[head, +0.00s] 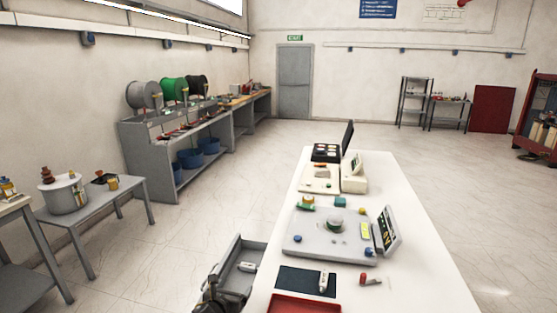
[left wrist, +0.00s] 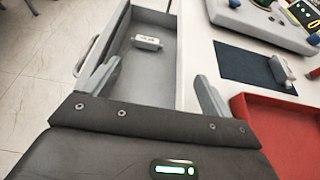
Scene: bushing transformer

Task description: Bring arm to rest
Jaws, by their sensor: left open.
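My left gripper (left wrist: 153,88) is open, its two grey fingers spread wide with nothing between them. It is over the open grey drawer (left wrist: 168,58) at the table's left side. In the head view only a dark part of my left gripper (head: 210,292) shows at the bottom edge, beside the drawer (head: 233,279). A small white labelled block (left wrist: 147,42) lies inside the drawer, apart from the fingers; it also shows in the head view (head: 247,267). My right gripper is in neither view.
The white table (head: 420,280) carries a dark mat (head: 292,281) with a small white part (head: 323,280), a red tray (head: 300,304), and a grey fixture (head: 310,243) with a tilted display (head: 388,230). A side table (head: 130,184) stands left. The floor between is clear.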

